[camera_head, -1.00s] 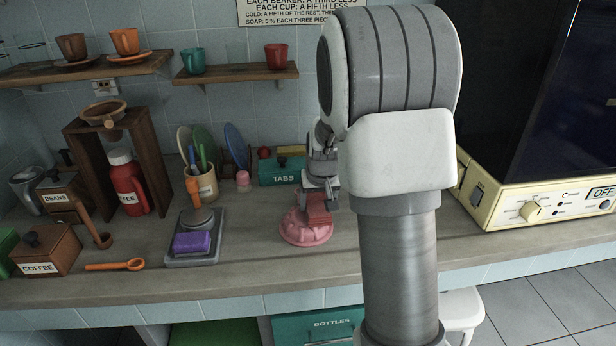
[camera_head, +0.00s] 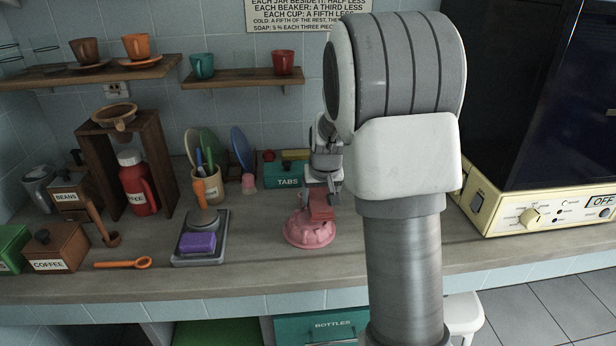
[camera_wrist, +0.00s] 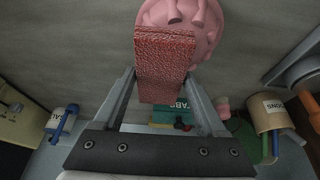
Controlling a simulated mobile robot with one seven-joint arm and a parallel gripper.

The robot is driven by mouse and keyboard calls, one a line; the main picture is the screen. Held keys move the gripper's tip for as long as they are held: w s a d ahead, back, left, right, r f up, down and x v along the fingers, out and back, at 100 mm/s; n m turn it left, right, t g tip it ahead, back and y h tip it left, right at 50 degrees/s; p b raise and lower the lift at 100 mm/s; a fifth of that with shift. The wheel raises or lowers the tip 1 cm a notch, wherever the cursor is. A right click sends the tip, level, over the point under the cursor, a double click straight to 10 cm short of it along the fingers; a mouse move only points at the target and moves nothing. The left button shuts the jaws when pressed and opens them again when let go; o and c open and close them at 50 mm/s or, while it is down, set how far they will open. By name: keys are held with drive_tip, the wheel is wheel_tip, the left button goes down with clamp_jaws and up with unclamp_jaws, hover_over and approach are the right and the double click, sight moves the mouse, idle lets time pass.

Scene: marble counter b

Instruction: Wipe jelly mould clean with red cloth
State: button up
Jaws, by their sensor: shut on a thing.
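The pink jelly mould (camera_head: 308,232) sits on the counter, right of the dark tray; it also shows at the top of the wrist view (camera_wrist: 205,22). Its fluted side faces out. My gripper (camera_head: 325,190) is above the mould and shut on the red cloth (camera_head: 320,207). In the wrist view the cloth (camera_wrist: 163,62) is a thick textured red block between the fingers (camera_wrist: 160,90), overlapping the mould's edge in the picture. Whether the cloth touches the mould is hard to tell. Part of the mould's top is hidden behind the cloth.
The teal TABS box (camera_head: 284,180) and a pink cup (camera_head: 248,183) stand behind. A cream appliance (camera_head: 540,215) is at right. The counter in front of the mould is clear.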

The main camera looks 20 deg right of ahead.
drive_tip(key=shift+r+p, duration=1.75)
drive_tip(key=shift+r, duration=1)
drive_tip(key=shift+f, duration=0.1)
